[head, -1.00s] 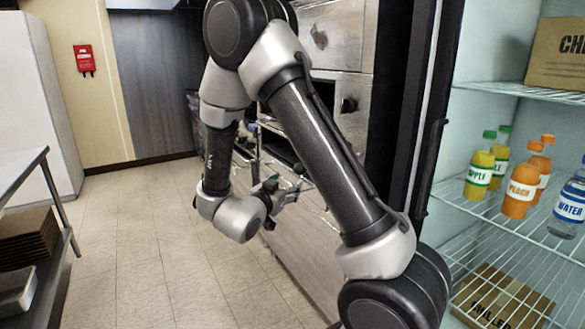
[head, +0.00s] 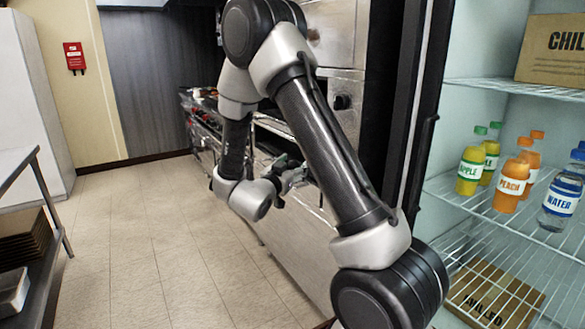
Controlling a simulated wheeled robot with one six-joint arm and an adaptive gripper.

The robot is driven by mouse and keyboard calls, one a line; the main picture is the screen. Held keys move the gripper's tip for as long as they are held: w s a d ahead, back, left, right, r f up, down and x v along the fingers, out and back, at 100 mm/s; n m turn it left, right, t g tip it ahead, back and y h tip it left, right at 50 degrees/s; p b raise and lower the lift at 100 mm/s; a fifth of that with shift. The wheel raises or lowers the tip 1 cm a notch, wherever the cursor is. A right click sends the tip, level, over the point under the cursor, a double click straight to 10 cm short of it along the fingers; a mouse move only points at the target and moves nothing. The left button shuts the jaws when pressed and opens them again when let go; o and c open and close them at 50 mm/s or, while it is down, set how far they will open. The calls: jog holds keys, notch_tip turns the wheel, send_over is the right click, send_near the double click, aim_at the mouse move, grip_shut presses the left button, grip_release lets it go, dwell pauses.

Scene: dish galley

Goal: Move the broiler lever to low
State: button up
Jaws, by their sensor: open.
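The steel broiler unit (head: 312,228) stands in the middle behind my arm, with a dark opening and a rack at about gripper height. A black knob or handle (head: 342,102) shows on the upper steel front. I cannot make out the broiler lever; it is too small or hidden by my arm. My gripper (head: 297,172) is open and empty, beside the broiler's front near the rack. I cannot tell whether it touches anything.
A stove (head: 203,125) with red knobs stands beyond my arm. An open fridge with bottles (head: 509,186) and boxes is close on the right. A steel table (head: 20,160) with trays stands at left. The tiled floor (head: 150,255) between is clear.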

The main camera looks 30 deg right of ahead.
grip_shut()
notch_tip(320, 180, down, 9)
jog(key=d, duration=0.1)
jog(key=shift+d, duration=0.1)
jog(key=shift+c, duration=2.1)
grip_release()
jog(key=o, duration=0.3)
jog(key=shift+d+f, duration=0.1)
jog(key=shift+f, duration=0.05)
jog(key=shift+o, duration=0.6)
jog(key=v, duration=1.2)
